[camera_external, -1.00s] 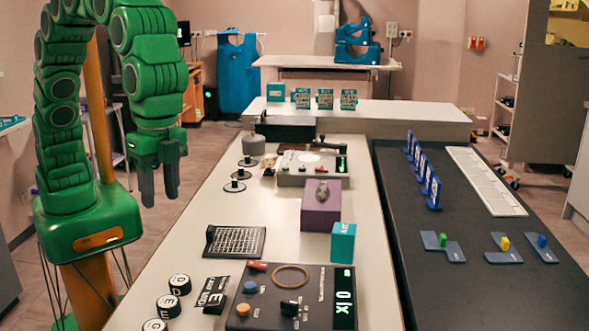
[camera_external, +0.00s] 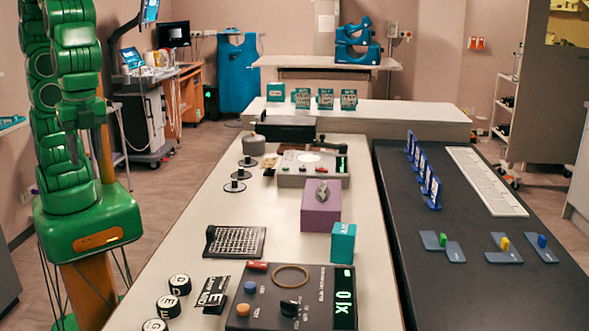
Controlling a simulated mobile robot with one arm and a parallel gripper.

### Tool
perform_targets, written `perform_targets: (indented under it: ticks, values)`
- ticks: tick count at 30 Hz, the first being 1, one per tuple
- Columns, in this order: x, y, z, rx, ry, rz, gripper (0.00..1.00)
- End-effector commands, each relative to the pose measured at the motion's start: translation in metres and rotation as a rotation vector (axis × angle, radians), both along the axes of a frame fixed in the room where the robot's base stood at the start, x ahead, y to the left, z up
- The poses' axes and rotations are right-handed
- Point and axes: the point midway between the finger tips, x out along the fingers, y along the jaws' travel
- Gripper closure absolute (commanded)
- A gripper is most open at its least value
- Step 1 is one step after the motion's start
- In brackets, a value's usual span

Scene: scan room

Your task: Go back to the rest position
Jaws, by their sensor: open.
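My green arm is folded up at the left, close over its base. My gripper (camera_external: 87,145) points down in front of the arm's own links, its grey fingers partly lost against them. It is open and holds nothing that I can see. It is left of the white table (camera_external: 185,238) and apart from everything on it.
The white table bears a dark panel with a display (camera_external: 262,318), a purple box (camera_external: 320,208), a teal box (camera_external: 343,242), a keypad (camera_external: 236,241) and several black discs. A dark table (camera_external: 480,287) stands right. A cart (camera_external: 146,122) stands behind my arm.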

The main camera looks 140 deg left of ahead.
Motion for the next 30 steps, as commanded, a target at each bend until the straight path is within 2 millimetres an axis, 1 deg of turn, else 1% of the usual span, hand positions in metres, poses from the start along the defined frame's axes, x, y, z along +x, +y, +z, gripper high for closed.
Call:
perform_targets:
  ticks: [1,6,14,18,21,24,27,30]
  values:
    - [-0.014,-0.002,-0.001,0.002,0.005,-0.006,0.57]
    - [-0.057,-0.008,-0.008,0.008,0.016,-0.023,0.57]
    - [-0.12,-0.013,-0.021,0.018,0.026,-0.04,0.57]
    - [-0.152,-0.014,-0.031,0.022,0.034,-0.048,0.57]
    - [-0.169,-0.015,-0.037,0.023,0.039,-0.052,0.57]
    - [-0.181,-0.015,-0.042,0.024,0.045,-0.054,0.57]
    - [-0.187,-0.015,-0.044,0.025,0.045,-0.056,0.57]
    - [-0.188,-0.015,-0.045,0.025,0.045,-0.056,0.57]
